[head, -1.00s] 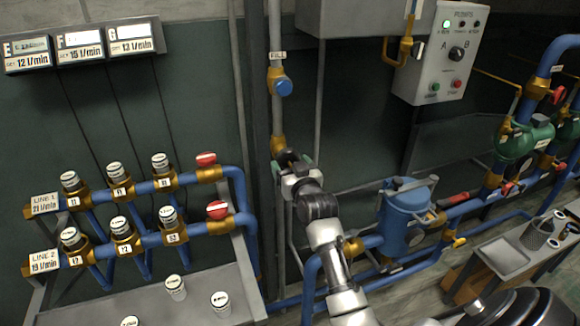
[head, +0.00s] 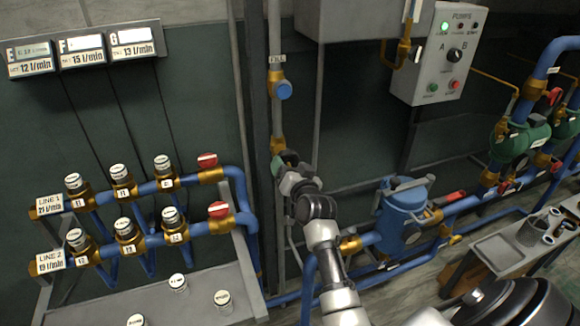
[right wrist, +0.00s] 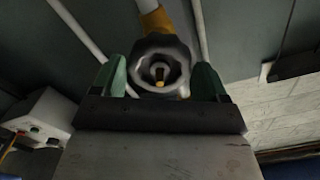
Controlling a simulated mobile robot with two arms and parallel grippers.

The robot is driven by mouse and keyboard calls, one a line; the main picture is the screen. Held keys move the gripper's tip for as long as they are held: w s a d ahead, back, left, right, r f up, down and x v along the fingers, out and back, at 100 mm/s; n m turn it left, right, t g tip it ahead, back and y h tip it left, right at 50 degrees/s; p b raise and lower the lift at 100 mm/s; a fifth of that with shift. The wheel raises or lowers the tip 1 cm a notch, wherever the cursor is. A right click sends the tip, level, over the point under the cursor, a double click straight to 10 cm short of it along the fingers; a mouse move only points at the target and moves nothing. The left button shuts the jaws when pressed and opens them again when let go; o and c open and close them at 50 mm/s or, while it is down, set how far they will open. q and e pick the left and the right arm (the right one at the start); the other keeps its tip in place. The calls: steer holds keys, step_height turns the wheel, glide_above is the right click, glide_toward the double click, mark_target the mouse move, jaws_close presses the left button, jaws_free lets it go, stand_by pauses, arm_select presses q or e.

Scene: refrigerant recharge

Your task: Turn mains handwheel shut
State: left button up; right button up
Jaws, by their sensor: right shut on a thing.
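In the head view my right gripper (head: 285,160) is at the lower part of the vertical fill pipe (head: 275,113). There the gripper hides most of the wheel. My left gripper is not in view.
A blue knob (head: 283,90) sits higher on the same pipe. At the left are valve lines with red handles (head: 207,160) above a grey bench (head: 208,290). A blue filter vessel (head: 402,212) stands right of my arm. The pumps panel (head: 437,55) hangs at upper right.

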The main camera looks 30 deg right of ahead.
steer(key=m, duration=0.1)
steer(key=m+p, duration=0.1)
steer(key=shift+r+m, duration=0.25)
steer(key=shift+m, duration=0.05)
steer(key=shift+f+m, duration=0.1)
steer(key=shift+m, duration=0.6)
steer(key=m+p, duration=0.1)
steer(key=m, duration=0.1)
steer(key=shift+m+p, duration=0.35)
steer(key=shift+m, duration=1.05)
